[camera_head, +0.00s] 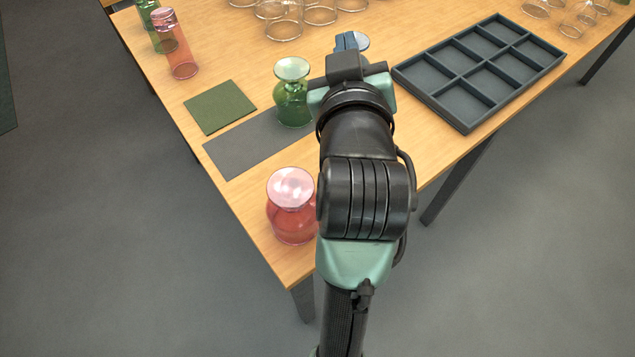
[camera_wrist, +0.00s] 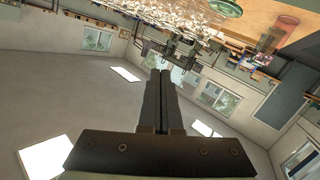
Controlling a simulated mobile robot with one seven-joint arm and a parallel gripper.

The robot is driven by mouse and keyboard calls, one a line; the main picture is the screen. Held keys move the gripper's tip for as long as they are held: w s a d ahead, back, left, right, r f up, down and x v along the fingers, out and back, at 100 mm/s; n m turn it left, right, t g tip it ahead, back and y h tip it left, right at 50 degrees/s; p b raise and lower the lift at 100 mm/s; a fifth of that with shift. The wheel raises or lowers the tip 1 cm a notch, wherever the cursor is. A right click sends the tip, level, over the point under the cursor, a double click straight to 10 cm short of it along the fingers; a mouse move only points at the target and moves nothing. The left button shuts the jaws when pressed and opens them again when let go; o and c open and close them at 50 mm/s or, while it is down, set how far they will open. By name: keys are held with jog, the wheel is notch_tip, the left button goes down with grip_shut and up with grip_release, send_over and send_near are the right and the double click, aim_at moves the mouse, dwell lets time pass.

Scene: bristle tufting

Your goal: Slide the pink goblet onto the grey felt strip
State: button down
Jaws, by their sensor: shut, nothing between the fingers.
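The pink goblet (camera_head: 291,208) stands upright on the wooden table near its front corner, left of my arm. The grey felt strip (camera_head: 232,147) lies flat farther back, with a clear gap between it and the goblet. A green goblet (camera_head: 293,97) stands at the strip's far right end; I cannot tell how much of its base is on the felt. My gripper (camera_head: 346,42) is beyond the pink goblet and right of the green one, touching neither. In the wrist view its fingers (camera_wrist: 161,76) are together and empty. My arm hides the strip's surroundings on the right.
A green felt square (camera_head: 220,107) lies behind the strip. A dark compartment tray (camera_head: 463,122) is at the right. A blue glass (camera_head: 361,42) is partly hidden behind my gripper. Clear glasses (camera_head: 284,28) and a pink tumbler (camera_head: 181,58) stand at the back.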

jog(key=s+f+n+g+y+p, duration=0.1)
jog(key=s+f+n+g+p, duration=0.1)
jog(key=s+f+g+p, duration=0.7)
jog(key=s+f+n+g+y+p, duration=0.1)
jog(key=s+f+g+p, duration=0.3)
jog(key=s+p, duration=1.05)
jog(key=shift+n+g+y, duration=0.3)
jog(key=w+a+f, duration=0.1)
jog(key=w+f, duration=0.1)
jog(key=w+a+f+p, duration=0.1)
jog(key=w+f, duration=0.1)
jog(key=f, duration=0.1)
jog(key=w+a+f, duration=0.1)
jog(key=w+f, duration=0.1)
jog(key=f, duration=0.1)
jog(key=shift+w+a+f+p, duration=0.15)
jog(key=shift+w+a+p, duration=0.1)
jog(key=shift+p, duration=0.15)
jog(key=shift+w+a+f, duration=0.1)
jog(key=shift+w+a, duration=0.3)
jog(key=shift+w, duration=0.1)
jog(key=shift+w, duration=0.1)
